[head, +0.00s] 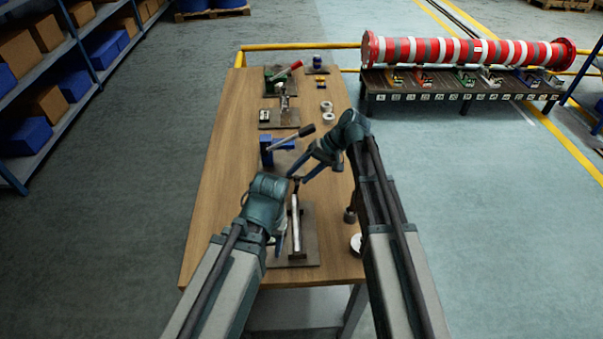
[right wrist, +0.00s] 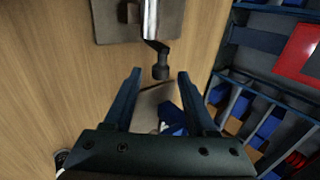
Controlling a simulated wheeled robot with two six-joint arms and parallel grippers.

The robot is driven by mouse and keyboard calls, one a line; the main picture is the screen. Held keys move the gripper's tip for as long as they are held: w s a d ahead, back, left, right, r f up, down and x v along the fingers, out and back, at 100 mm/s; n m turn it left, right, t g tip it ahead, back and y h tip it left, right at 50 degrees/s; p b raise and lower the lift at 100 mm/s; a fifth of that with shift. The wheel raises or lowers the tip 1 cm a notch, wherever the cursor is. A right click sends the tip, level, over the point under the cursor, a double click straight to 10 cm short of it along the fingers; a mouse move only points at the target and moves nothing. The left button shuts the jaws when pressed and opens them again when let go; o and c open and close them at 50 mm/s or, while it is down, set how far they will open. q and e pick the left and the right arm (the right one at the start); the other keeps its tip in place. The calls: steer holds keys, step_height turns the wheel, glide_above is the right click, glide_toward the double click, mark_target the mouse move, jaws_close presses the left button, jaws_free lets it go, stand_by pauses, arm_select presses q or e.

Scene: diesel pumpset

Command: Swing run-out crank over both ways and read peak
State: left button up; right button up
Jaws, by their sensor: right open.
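A silver shaft (head: 296,222) stands over a dark base plate (head: 308,250) near the front of the wooden table; I take it for the run-out fixture. A dark crank arm with a round knob (right wrist: 161,68) is at the shaft's end in the right wrist view. My right gripper (head: 297,178) is open and empty by that end in the head view. In the right wrist view its two blue fingers (right wrist: 158,80) lie either side of the knob's line, apart from it. My left gripper (head: 284,238) is low beside the shaft, partly hidden by its own wrist. I cannot make out a peak reading.
A blue fixture with a dark-handled lever (head: 270,150) stands just beyond on the wooden table (head: 225,150). Farther back are a small fixture (head: 283,108) and a green tool with a red handle (head: 283,73). The table's left strip is clear. A striped red-and-white shaft (head: 465,52) lies behind right.

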arm_select(q)
step_height(320, 180, up, 11)
steer(key=p, duration=1)
steer(key=shift+p, duration=0.4)
arm_select(e)
steer(key=v, duration=1.3)
steer(key=shift+d+r, duration=0.25)
steer(key=shift+r, duration=0.1)
arm_select(q)
steer(key=shift+f, duration=0.1)
